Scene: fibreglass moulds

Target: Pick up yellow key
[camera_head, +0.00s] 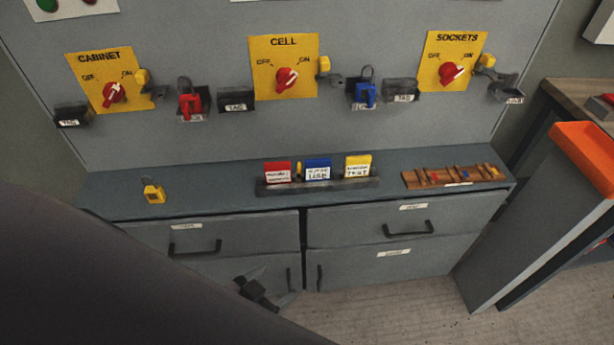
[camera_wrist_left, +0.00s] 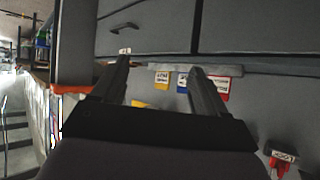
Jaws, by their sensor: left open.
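A wooden rack (camera_head: 455,177) with small coloured pieces lies at the right end of the grey counter. A tiny yellow piece (camera_head: 490,171) at its right end may be the yellow key; it is too small to be sure. My left gripper (camera_head: 268,287) is below the counter edge, in front of the drawers, apart from the rack. In the left wrist view the gripper (camera_wrist_left: 159,63) is open, with nothing between its fingers. My right gripper is not in view.
A holder (camera_head: 318,187) with red, blue and yellow tags stands mid-counter. A yellow padlock (camera_head: 154,192) sits at left. Switches and padlocks line the panel above. Drawer handles (camera_head: 408,230) stick out in front. The counter's left-centre is clear.

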